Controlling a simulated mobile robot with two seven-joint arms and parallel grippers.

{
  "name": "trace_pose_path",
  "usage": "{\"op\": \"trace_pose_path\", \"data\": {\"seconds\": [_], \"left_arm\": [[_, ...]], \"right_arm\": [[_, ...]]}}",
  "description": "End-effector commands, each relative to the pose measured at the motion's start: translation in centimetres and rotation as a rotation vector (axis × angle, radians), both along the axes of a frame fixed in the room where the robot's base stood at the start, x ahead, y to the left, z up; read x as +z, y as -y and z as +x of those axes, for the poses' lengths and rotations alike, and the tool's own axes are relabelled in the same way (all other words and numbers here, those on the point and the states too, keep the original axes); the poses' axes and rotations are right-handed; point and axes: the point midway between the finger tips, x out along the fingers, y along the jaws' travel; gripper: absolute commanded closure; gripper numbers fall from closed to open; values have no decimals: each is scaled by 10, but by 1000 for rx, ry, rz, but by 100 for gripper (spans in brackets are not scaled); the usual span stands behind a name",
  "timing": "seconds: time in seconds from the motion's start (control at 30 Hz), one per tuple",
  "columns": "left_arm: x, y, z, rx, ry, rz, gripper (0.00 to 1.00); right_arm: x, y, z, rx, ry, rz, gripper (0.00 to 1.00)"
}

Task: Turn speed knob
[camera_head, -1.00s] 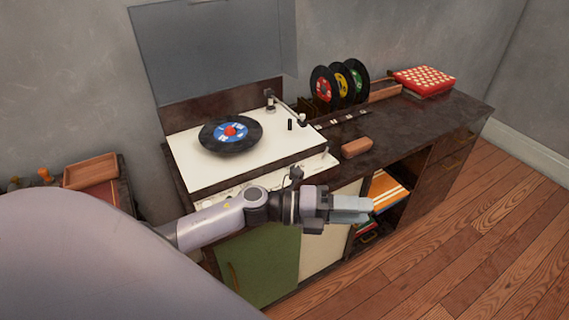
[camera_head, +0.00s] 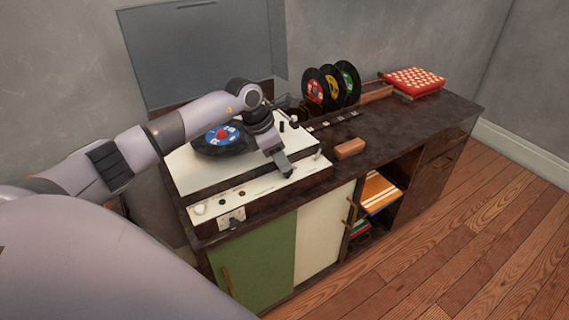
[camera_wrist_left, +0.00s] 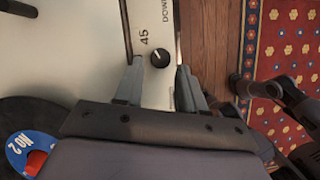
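A small round black knob (camera_wrist_left: 160,58) with a white pointer line sits on the cream panel, beside the printed "45". I take it for the speed knob. In the wrist view it lies between the fingertips of my left gripper (camera_head: 287,173), which is open and points down at the front strip of the record player (camera_head: 190,180). Whether the fingers touch the knob cannot be told. In the head view the gripper hides the knob.
A record (camera_head: 220,139) with a blue and red label lies on the platter, under my left arm. The raised lid (camera_head: 200,50) stands behind. A brown block (camera_head: 350,148) and several upright records (camera_head: 330,88) are to the right. The cabinet top (camera_head: 420,115) has free room.

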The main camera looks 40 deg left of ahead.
Motion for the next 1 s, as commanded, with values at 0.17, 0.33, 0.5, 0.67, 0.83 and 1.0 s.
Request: {"op": "trace_pose_path", "data": {"seconds": [0.17, 0.33, 0.5, 0.67, 0.83, 1.0], "left_arm": [[-22, 6, 7, 0, -2, -3, 60], [-29, 8, 9, -1, 1, 0, 60], [-29, 8, 9, -1, 0, -1, 60], [-29, 8, 9, 0, 0, -1, 100], [-29, 8, 9, 2, 1, -2, 100], [-28, 8, 9, 28, 0, -1, 100]], "right_arm": [[2, 0, 0, 0, 1, 0, 62], [2, 0, 0, 0, 1, 0, 62], [2, 0, 0, 0, 1, 0, 62], [2, 0, 0, 0, 1, 0, 62], [2, 0, 0, 0, 1, 0, 62], [4, 0, 0, 0, 1, 0, 62]]}}
